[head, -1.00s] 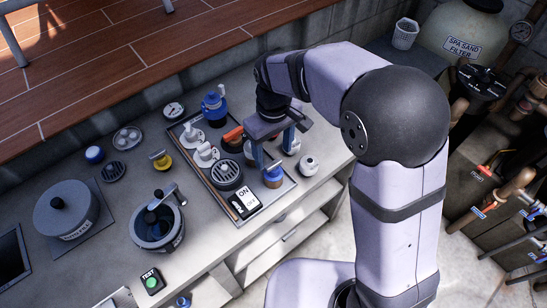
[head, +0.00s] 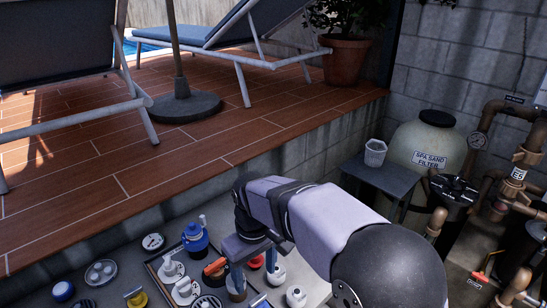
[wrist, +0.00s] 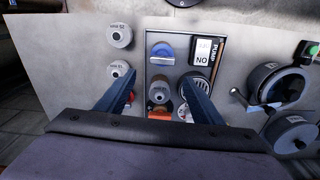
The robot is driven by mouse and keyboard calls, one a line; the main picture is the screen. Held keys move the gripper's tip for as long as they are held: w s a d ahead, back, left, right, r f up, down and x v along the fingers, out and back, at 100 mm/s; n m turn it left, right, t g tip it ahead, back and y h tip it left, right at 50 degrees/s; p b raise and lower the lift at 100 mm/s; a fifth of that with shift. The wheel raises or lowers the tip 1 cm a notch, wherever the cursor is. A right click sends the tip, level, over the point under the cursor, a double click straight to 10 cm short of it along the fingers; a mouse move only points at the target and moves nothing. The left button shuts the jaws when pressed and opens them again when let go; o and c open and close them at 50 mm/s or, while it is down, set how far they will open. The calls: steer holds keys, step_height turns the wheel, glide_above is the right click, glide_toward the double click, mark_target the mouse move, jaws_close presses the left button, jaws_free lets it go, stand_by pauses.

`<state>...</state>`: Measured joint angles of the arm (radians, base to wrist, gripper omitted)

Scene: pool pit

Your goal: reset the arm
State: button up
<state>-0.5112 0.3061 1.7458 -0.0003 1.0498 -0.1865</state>
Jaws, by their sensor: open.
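My gripper (head: 254,276) hangs over the dark-rimmed tray (head: 152,268) of fittings on the counter, at the bottom of the head view. Its two blue fingers stand apart. In the wrist view my gripper (wrist: 159,76) is open, with nothing held between the fingers. A grey round cap (wrist: 160,92) shows beyond and between them, with an orange part (wrist: 160,115) beside it. The nearer part of the tray is cut off in the head view.
A blue-topped valve (head: 195,237) and an orange handle (head: 214,267) stand left of my gripper. White fittings (head: 296,297) lie to the right. The concrete wall below the wooden deck (head: 100,180) rises behind the counter. A side table (head: 385,178) and pipes are at right.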

steer(key=s+d+f+m, duration=0.2)
steer(key=s+f, duration=0.2)
steer(key=f, duration=0.2)
steer(key=s+d+f+m+g, duration=0.1)
steer(key=s+d+f+m, duration=0.2)
steer(key=s+d, duration=1)
steer(key=w+d+r+m, duration=0.2)
steer(key=d+m, duration=0.1)
steer(key=d, duration=0.2)
steer(key=shift+w+d+t, duration=0.25)
steer(key=shift+w+t, duration=0.05)
